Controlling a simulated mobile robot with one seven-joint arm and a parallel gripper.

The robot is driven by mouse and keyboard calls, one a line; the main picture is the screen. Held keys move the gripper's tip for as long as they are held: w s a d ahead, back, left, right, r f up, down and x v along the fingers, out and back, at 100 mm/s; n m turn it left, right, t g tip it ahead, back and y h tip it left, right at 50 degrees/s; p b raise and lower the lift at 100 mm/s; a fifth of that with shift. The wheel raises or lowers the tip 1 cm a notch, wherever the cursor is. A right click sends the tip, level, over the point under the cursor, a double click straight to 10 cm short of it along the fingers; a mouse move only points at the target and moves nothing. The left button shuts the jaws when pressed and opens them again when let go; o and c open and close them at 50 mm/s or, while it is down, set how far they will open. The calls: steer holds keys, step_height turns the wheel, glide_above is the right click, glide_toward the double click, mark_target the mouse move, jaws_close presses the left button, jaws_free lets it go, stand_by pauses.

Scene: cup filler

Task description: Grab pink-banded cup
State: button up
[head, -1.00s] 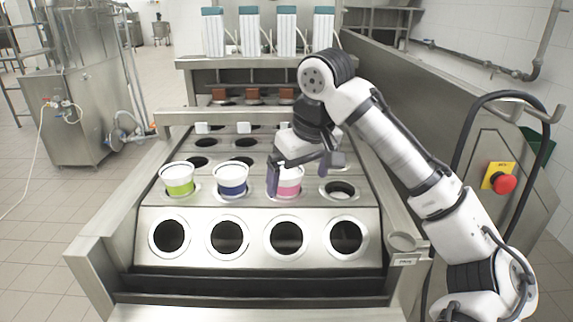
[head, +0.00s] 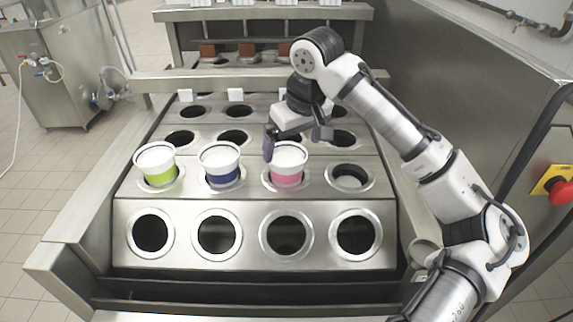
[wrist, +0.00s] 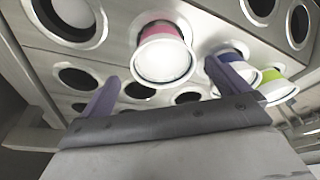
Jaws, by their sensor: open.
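The pink-banded cup (head: 288,166) is white with a pink band and sits upright in a hole of the filler's second row from the front. It also shows in the wrist view (wrist: 163,56), ahead of my fingers. My gripper (head: 296,145) is open and empty, just behind and above this cup in the head view. One finger overlaps the cup's left rim in that picture. In the wrist view my purple fingertips (wrist: 162,82) are spread apart, with the cup's rim between them across the picture. I cannot tell whether any finger touches it.
A blue-banded cup (head: 221,166) stands just left of the pink one, and a green-banded cup (head: 157,165) further left. The hole to the right (head: 349,177) is empty, as are the front-row holes. A metal bar (head: 200,82) crosses behind.

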mark_target(288, 155)
steer(key=x, duration=0.3)
steer(key=p+x, duration=0.1)
steer(key=x, duration=0.3)
steer(key=shift+w+a+f+p, duration=0.1)
steer(key=shift+a+f+p, duration=0.05)
steer(key=shift+a+p, duration=0.15)
steer(key=c, duration=1)
